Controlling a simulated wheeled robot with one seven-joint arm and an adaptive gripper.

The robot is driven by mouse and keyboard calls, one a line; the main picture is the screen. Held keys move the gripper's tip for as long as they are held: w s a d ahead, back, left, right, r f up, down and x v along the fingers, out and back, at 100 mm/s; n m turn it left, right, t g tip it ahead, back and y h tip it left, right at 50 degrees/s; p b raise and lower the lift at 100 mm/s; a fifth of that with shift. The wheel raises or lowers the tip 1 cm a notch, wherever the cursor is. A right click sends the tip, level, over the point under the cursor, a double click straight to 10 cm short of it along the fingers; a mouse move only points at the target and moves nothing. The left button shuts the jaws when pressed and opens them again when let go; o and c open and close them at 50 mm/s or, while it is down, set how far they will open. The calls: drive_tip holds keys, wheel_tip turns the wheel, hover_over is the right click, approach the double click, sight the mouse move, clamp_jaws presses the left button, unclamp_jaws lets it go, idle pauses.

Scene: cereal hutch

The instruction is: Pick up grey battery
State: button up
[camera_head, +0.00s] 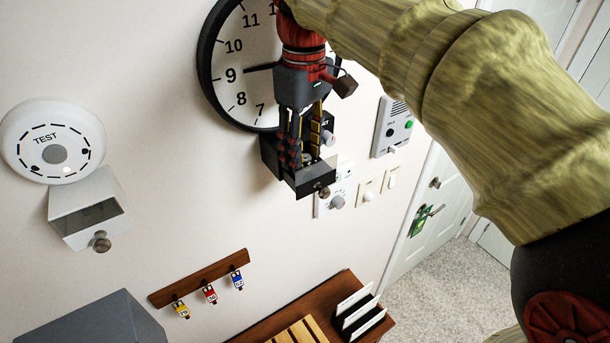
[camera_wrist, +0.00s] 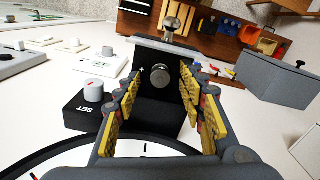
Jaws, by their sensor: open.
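A black drawer (camera_head: 305,183) with a metal knob stands open below the wall clock (camera_head: 205,70). It also shows in the wrist view (camera_wrist: 158,115). A round grey metallic end (camera_wrist: 160,76) shows inside it; this looks like the grey battery seen end-on, but I cannot be sure. My gripper (camera_head: 302,160) points down into the drawer opening. In the wrist view my gripper (camera_wrist: 160,80) is open, its yellow-padded fingers on either side of the grey round end, with a visible gap to each. In the head view the fingers and drawer walls mostly hide the inside.
A black box marked SET (camera_wrist: 85,118) with a grey knob sits close beside the fingers. A white open drawer (camera_head: 90,210) hangs under the round TEST device (camera_head: 53,140) at left. A key rack (camera_head: 200,279) and a wooden shelf (camera_head: 275,318) are lower down.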

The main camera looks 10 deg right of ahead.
drive_tip(key=shift+f, duration=0.15)
drive_tip(key=shift+c, duration=0.9)
drive_tip(key=c, duration=0.7)
clamp_jaws()
